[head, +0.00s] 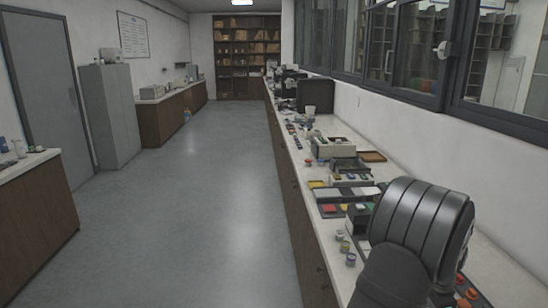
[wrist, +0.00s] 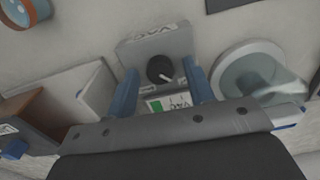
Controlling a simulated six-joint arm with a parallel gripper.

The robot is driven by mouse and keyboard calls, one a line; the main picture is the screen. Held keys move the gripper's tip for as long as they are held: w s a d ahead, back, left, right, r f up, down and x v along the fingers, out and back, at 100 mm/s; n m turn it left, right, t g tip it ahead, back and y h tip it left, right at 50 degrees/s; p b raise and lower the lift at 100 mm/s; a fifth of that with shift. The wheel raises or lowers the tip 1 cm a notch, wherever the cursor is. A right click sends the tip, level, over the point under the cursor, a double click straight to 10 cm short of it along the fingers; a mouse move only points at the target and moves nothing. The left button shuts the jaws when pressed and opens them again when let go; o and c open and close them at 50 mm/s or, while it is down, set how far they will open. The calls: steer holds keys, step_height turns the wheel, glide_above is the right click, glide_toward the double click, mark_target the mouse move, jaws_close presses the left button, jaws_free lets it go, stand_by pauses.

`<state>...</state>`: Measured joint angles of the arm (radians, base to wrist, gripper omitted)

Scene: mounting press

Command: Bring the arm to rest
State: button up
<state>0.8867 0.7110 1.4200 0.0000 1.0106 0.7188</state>
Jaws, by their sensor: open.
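My arm (head: 405,235), dark and ribbed, rises over the right-hand bench in the head view and hides part of the worktop. My gripper is not seen in that view. In the wrist view my gripper (wrist: 162,82) shows two blue fingers standing apart with nothing held between them. Beyond the fingers is a grey box (wrist: 180,47) with a black knob (wrist: 160,69) and a small green-and-white panel (wrist: 166,104). I cannot tell how far the fingertips are from the box.
In the wrist view, a round pale-rimmed dish (wrist: 262,65) lies right of the fingers, and a white block (wrist: 97,92) lies left. The long bench (head: 330,127) carries several small jars, trays and boxes. The floor aisle (head: 215,190) is clear.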

steer(key=shift+m, duration=0.9)
steer(key=n, duration=0.4)
steer(key=shift+n, duration=0.4)
steer(key=n, duration=0.5)
stand_by(0.5)
